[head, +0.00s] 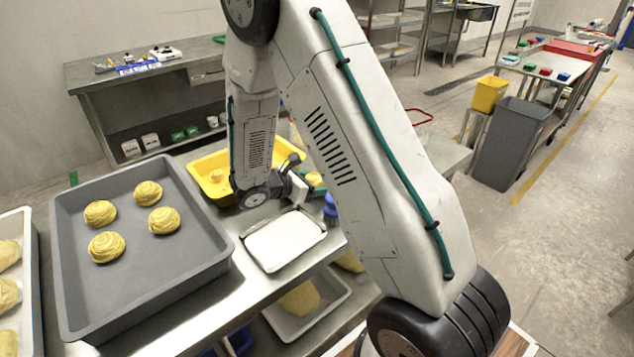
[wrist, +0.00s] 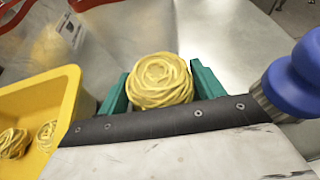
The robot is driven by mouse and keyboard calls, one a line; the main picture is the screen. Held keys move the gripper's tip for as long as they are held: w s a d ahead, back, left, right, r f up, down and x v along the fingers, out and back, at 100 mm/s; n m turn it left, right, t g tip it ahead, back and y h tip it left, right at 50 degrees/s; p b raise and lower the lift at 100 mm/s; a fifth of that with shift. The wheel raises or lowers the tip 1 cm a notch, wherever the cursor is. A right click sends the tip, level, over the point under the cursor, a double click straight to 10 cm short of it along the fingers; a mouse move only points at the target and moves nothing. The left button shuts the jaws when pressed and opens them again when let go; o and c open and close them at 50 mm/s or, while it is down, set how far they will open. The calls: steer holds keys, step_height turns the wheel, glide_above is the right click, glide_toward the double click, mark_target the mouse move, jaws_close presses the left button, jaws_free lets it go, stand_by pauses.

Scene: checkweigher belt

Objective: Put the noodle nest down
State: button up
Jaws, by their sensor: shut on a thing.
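A round yellow noodle nest (wrist: 160,80) sits between the two teal fingers of my gripper (wrist: 160,88) in the wrist view. My gripper is shut on it. In the head view my gripper (head: 305,184) is over the steel table, beside the yellow tray, and a small part of the nest (head: 315,179) shows past it. I cannot tell whether the nest touches the table. More nests lie in the yellow tray (head: 207,165), which also shows in the wrist view (wrist: 50,88). Several nests, one of them here (head: 106,247), lie in the large grey tray (head: 150,285).
A shallow tray with a white surface (head: 285,240) lies in front of my gripper. A blue-topped object (head: 330,206) stands close to the gripper's right, also in the wrist view (wrist: 300,80). Clear bags with red rims (wrist: 72,40) stand at the wrist view's left. Bare steel (wrist: 225,35) lies beyond the nest.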

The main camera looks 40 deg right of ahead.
steer(key=o, duration=1)
steer(key=shift+o, duration=0.2)
